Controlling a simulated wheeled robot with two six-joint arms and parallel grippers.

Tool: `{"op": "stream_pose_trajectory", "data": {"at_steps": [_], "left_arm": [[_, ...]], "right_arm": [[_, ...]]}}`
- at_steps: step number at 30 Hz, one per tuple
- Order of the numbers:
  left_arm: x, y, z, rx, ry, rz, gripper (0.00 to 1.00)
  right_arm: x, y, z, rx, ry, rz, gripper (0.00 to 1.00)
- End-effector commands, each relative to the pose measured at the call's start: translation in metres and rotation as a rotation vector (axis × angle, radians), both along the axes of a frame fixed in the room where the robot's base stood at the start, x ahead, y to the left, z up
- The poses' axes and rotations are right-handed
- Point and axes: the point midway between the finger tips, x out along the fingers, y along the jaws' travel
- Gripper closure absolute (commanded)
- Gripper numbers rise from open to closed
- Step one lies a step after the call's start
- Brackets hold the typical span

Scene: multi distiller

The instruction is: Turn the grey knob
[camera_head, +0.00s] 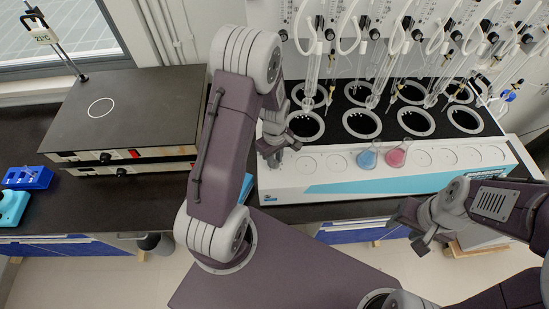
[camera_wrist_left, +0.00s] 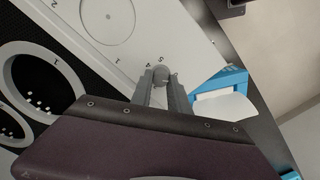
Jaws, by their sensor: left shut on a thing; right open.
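The small round grey knob (camera_wrist_left: 161,76) shows in the left wrist view on the white top of the distiller (camera_wrist_left: 95,45), near printed digits. My left gripper (camera_wrist_left: 162,90) is shut on it, with one finger on each side. In the head view my left gripper (camera_head: 272,158) is at the left end of the white distiller (camera_head: 330,185) and hides the knob. My right gripper (camera_head: 411,230) is open and empty in front of the distiller, lower right.
A blue flask (camera_head: 367,157) and a pink flask (camera_head: 396,155) stand on the distiller's front ledge. Glassware and tubes rise from its black wells. A black hotplate (camera_head: 130,110) stands left on the dark bench. A blue rack (camera_head: 28,178) lies far left.

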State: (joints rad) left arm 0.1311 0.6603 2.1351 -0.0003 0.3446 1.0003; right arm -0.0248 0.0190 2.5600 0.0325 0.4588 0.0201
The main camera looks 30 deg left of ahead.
Motion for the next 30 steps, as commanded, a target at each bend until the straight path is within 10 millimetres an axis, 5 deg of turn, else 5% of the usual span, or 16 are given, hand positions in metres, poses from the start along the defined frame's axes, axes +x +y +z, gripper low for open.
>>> {"op": "stream_pose_trajectory", "data": {"at_steps": [24, 25, 27, 30], "left_arm": [[-0.0045, -0.0012, -0.0025, -0.002, 0.013, 0.109, 1.0], [-0.0045, -0.0012, -0.0025, -0.002, 0.013, 0.109, 0.73], [-0.0038, -0.0011, -0.0022, -0.001, 0.012, 0.109, 0.57], [-0.0029, -0.0008, -0.0017, -0.001, 0.008, 0.108, 0.57]], "right_arm": [[0.0, 0.0, 0.0002, 0.0, 0.0, 0.0, 0.53], [0.0, 0.0, 0.0002, 0.0, 0.0, 0.0, 0.53], [0.0, 0.0, 0.0002, 0.0, 0.0, 0.0, 0.53], [0.0, 0.0, 0.0003, 0.0, 0.0, 0.0, 0.53]]}}
